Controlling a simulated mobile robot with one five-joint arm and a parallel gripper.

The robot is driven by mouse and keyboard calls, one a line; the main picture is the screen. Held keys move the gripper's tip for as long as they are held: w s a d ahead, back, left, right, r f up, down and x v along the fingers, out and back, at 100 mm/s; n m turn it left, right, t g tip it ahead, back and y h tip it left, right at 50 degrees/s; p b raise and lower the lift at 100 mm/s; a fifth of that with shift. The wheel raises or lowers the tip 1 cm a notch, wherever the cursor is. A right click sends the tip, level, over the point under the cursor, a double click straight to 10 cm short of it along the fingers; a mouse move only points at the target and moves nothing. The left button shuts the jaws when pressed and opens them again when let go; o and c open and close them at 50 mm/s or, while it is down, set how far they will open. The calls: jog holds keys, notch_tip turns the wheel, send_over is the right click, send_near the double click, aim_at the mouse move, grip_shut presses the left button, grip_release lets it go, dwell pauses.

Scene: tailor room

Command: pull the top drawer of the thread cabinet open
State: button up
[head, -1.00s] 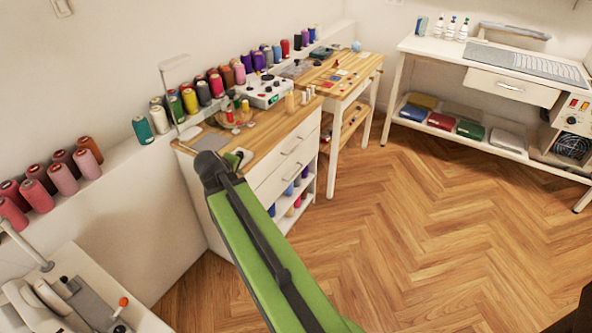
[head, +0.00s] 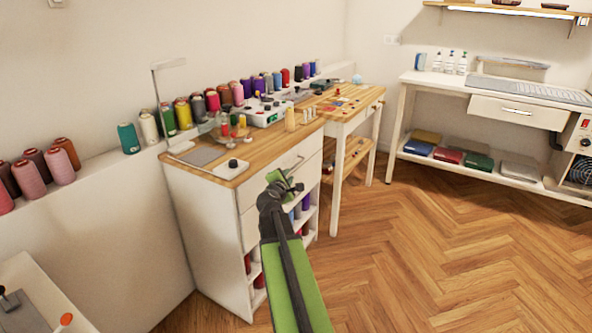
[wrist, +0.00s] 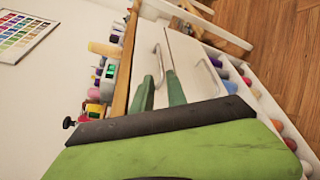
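The thread cabinet (head: 205,205) is white with a wooden top and stands left of centre in the head view. Its top drawer (wrist: 146,45) lies just under the wooden edge and looks closed. The top drawer's handle (head: 293,163) is a metal bow, and it also shows in the wrist view (wrist: 158,57). My gripper (head: 283,180) is in front of the cabinet, near the drawer fronts. In the wrist view its green fingers (wrist: 160,80) are apart, with the handle's near end between them in the picture. I cannot tell the depth gap. My gripper hides part of the lower drawer.
The lower drawer's handle (wrist: 209,76) is beside the top one in the wrist view. Open shelves with thread spools (head: 258,275) are below. Spools and a control box (head: 265,112) stand on or behind the top. A wooden table (head: 352,105) adjoins. The floor (head: 420,235) at right is clear.

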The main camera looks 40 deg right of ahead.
aim_at(294, 167)
jog(key=b+x, duration=0.2)
jog(key=x, duration=1.2)
jog(key=shift+w+b, duration=0.1)
jog(key=shift+b, duration=0.25)
grip_shut()
dwell(0.4)
